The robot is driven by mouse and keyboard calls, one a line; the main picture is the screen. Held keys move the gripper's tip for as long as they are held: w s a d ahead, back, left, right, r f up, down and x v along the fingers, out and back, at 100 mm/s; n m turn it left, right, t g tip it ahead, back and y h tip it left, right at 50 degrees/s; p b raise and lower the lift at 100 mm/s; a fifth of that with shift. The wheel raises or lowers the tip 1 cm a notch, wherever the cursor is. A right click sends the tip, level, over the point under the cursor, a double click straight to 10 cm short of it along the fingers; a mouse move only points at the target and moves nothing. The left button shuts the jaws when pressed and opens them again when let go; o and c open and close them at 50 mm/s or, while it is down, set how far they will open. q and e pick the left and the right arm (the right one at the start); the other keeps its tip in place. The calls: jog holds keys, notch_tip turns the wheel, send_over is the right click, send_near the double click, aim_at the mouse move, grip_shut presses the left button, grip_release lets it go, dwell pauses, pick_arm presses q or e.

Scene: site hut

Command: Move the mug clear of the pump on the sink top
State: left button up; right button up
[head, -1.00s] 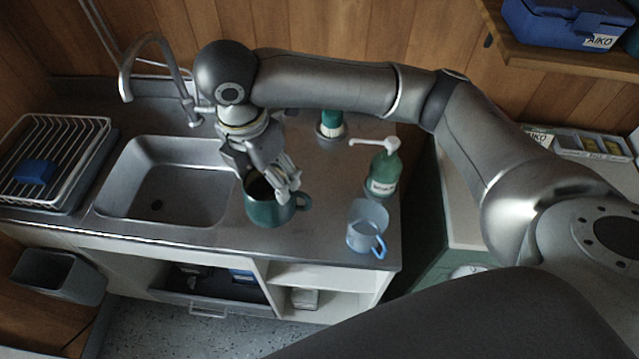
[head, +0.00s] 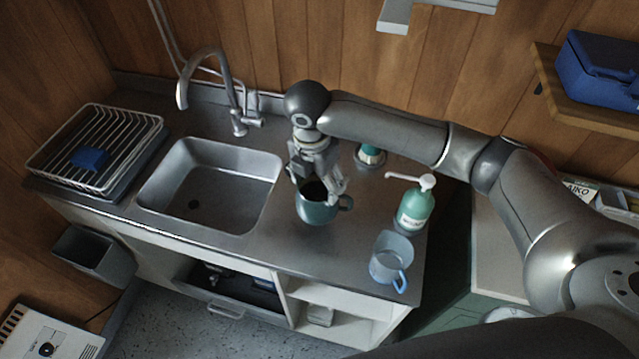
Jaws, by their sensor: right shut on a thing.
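A teal mug (head: 318,211) with its handle to the right is at the bare metal between the basin and the pump bottle. My right gripper (head: 320,188) comes down from above and is shut on this mug's rim. I cannot tell whether its base touches the sink top. The pump bottle (head: 415,210), green with a white nozzle, stands to the right, apart from the teal mug. A light blue mug (head: 385,262) stands in front of the pump bottle. The sink top (head: 262,254) is steel. My left gripper is not in view.
The basin (head: 205,190) and tap (head: 238,118) lie left of the mug. A rack (head: 92,150) with a blue item stands at the far left. A green-topped item (head: 370,155) stands behind, under my right arm. Bare steel shows in front of the teal mug.

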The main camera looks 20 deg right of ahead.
aim_at(320, 197)
jog(key=shift+w+d+f, duration=0.25)
jog(key=shift+w+f, duration=0.45)
jog(key=shift+f, duration=0.2)
jog(key=shift+w+d+f+p, duration=0.1)
jog(key=shift+w+f+p, duration=0.1)
jog(key=shift+f+p, duration=0.15)
notch_tip(320, 197, down, 2)
jog(key=shift+f+p, duration=0.1)
jog(key=shift+p, duration=0.6)
jog(key=shift+f, duration=0.25)
jog(key=shift+f, duration=0.15)
jog(key=o, duration=2.1)
jog(key=shift+s, duration=0.1)
